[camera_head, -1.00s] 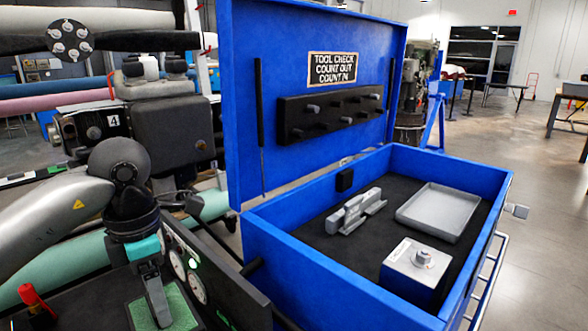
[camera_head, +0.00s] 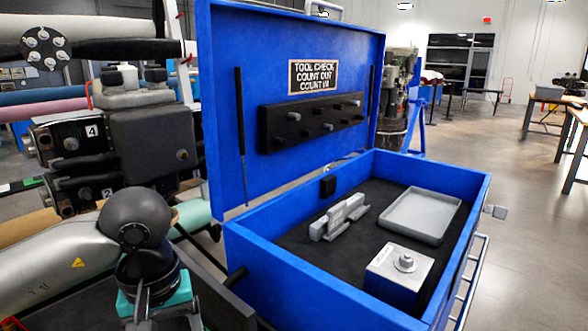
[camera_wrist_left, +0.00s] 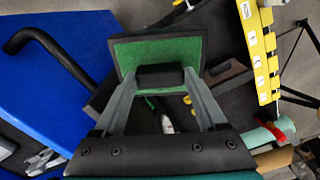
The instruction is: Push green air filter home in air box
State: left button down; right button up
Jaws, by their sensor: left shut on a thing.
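My left gripper (camera_wrist_left: 162,77) is shut on the black handle of the green air filter (camera_wrist_left: 158,50) in the left wrist view. The filter is a square green panel with a dark rim, filling the upper middle of that view. In the head view my left wrist (camera_head: 150,290) is at the lower left; its fingertips and the filter are below the picture's edge. A dark box-like edge (camera_wrist_left: 228,76) shows behind the filter in the wrist view; I cannot tell if it is the air box, or whether the filter touches it. My right gripper is not in view.
A blue tool chest (camera_head: 300,268) with raised lid stands right of my left arm. It holds a grey tray (camera_head: 421,215), a grey bracket (camera_head: 340,217) and a silver-topped block (camera_head: 400,266). A black engine unit (camera_head: 152,143) stands at left.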

pick_arm(q)
jog(key=m, duration=0.1)
jog(key=d+m, duration=0.1)
jog(key=m, duration=0.1)
jog(key=s+m, duration=0.1)
jog(key=shift+s+d+f+m, duration=0.1)
jog(key=shift+d+f+m, duration=0.05)
jog(key=shift+f+m, duration=0.15)
